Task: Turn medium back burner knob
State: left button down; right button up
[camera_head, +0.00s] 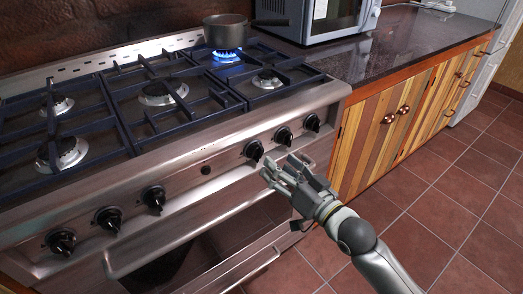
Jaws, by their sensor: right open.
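The steel stove (190,165) fills the left and middle of the head view. Its front has several black knobs: three at the left, including one knob (154,197), and three at the right. My right gripper (272,172) is open at the stove front, just below and right of the knob (253,149). I cannot tell whether it touches that knob. The other right knobs (283,136) and (312,122) are clear of it. A blue flame (227,57) burns at the back right burner under a dark pot (227,32). My left gripper is not in view.
A microwave (325,18) stands on the dark counter (400,50) right of the stove. The oven door (225,255) below the knobs appears partly open. Wooden cabinets (365,150) are at the right. The tiled floor (450,215) is clear.

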aim_at(262, 152)
jog(key=x, duration=0.7)
jog(key=shift+w+a+b, duration=0.1)
jog(key=shift+b, duration=0.25)
jog(key=shift+w+a, duration=0.3)
jog(key=shift+w, duration=0.1)
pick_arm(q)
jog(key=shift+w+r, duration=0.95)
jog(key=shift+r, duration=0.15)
pick_arm(e)
jog(key=c, duration=0.9)
jog(key=shift+n+p, duration=0.5)
jog(key=shift+n, duration=0.1)
jog(key=shift+c, duration=0.2)
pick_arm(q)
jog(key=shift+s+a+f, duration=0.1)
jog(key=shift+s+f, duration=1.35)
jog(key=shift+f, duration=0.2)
